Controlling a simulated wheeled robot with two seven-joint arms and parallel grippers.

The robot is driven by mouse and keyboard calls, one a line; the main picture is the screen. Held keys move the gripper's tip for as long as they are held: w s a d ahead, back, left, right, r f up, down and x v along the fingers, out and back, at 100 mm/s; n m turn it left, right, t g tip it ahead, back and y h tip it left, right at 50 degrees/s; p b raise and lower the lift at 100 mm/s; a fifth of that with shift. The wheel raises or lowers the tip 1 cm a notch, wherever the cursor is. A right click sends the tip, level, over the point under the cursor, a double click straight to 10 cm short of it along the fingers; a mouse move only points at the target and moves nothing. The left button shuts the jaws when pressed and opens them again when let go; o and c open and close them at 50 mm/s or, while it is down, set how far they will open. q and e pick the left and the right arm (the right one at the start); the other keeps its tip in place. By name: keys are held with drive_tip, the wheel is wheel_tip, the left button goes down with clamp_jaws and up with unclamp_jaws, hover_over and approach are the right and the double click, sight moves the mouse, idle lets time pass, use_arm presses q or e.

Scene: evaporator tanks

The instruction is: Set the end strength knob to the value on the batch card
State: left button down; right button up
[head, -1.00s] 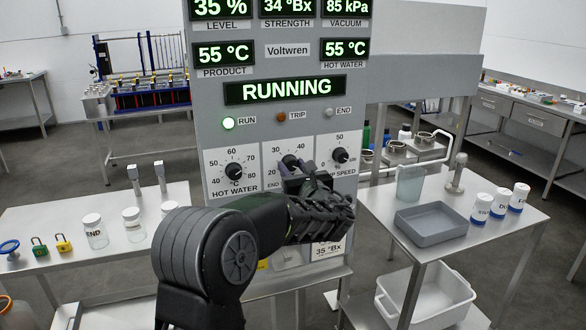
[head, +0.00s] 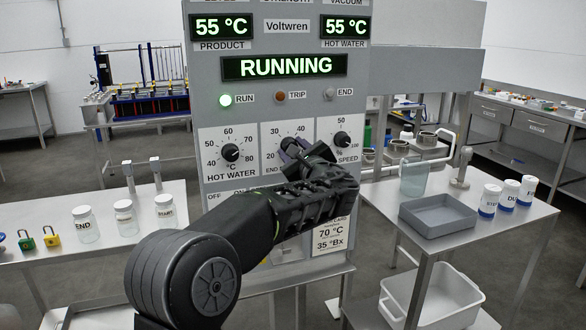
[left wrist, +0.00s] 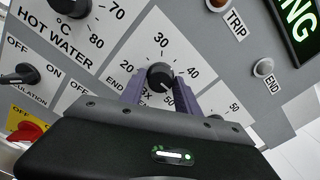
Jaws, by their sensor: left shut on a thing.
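The end strength knob (left wrist: 160,76) is a round black knob on the grey panel, with 20, 30, 40 and 50 printed around it. My left gripper (left wrist: 159,92) is shut on it, one purple-grey finger on each side. In the head view my left gripper (head: 292,150) covers the knob. The pointer's exact setting is too small to tell. The batch card (head: 328,240) below, partly hidden by my arm, reads 70 °C and 35 °Bx. My right gripper is not in view.
The hot water knob (head: 230,152) is left of my gripper and the pump speed knob (head: 341,139) right. Side tables hold jars (head: 84,224) and a grey tray (head: 438,217).

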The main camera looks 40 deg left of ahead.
use_arm(q)
drive_tip(key=shift+r+n+b, duration=0.1)
drive_tip(key=shift+n+b, duration=8.35)
drive_tip(key=shift+n, duration=0.35)
drive_tip(key=c, duration=0.9)
unclamp_jaws()
drive_tip(key=b+v, duration=0.2)
drive_tip(key=v, duration=0.5)
drive_tip(key=shift+s+d, duration=0.2)
drive_tip(key=shift+d, duration=0.2)
